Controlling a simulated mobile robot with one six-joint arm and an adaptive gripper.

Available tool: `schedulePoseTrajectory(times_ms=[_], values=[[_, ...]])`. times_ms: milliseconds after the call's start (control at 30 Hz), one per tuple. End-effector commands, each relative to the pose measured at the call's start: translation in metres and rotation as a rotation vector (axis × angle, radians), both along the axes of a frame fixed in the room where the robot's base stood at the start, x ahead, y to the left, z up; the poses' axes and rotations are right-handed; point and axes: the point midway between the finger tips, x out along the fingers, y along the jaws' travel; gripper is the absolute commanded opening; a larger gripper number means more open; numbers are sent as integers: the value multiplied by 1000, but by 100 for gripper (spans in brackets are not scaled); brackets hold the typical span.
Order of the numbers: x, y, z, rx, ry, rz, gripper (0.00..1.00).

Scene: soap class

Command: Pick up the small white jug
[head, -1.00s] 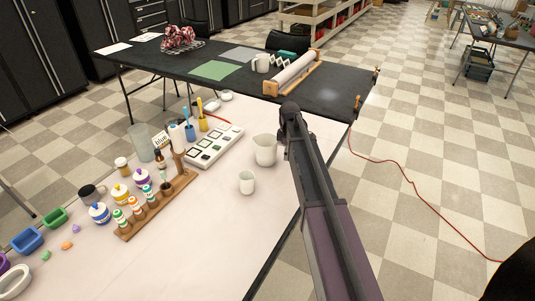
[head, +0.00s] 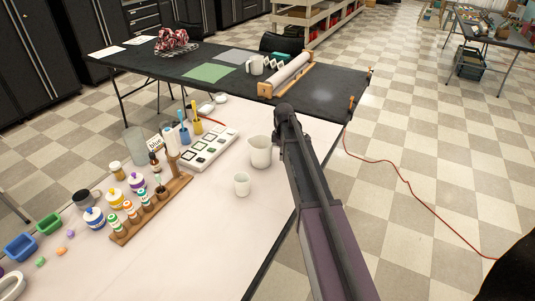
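Two white vessels stand upright on the pale table (head: 215,240). The smaller one, a small white jug or cup (head: 241,185), is nearer to me; its spout or handle is too small to make out. A larger white jug (head: 260,152) stands behind it, slightly right, close beside my arm in the picture. The two stand apart. My dark arm rises from the lower right to a joint right of the larger jug. My gripper does not show, so its opening and anything in it cannot be seen.
A wooden rack of small bottles (head: 150,210) and a white tray of dark squares (head: 208,149) stand left of the jugs. A black table (head: 330,98) adjoins behind, with a white mug (head: 255,66) and a roller. The pale table's front middle is clear.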

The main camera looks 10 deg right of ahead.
Motion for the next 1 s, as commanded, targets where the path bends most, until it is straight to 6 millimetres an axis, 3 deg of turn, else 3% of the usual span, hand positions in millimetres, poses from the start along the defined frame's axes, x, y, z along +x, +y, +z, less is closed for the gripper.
schedulePoseTrajectory(times_ms=[533,1000], values=[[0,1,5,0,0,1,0],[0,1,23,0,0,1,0]])
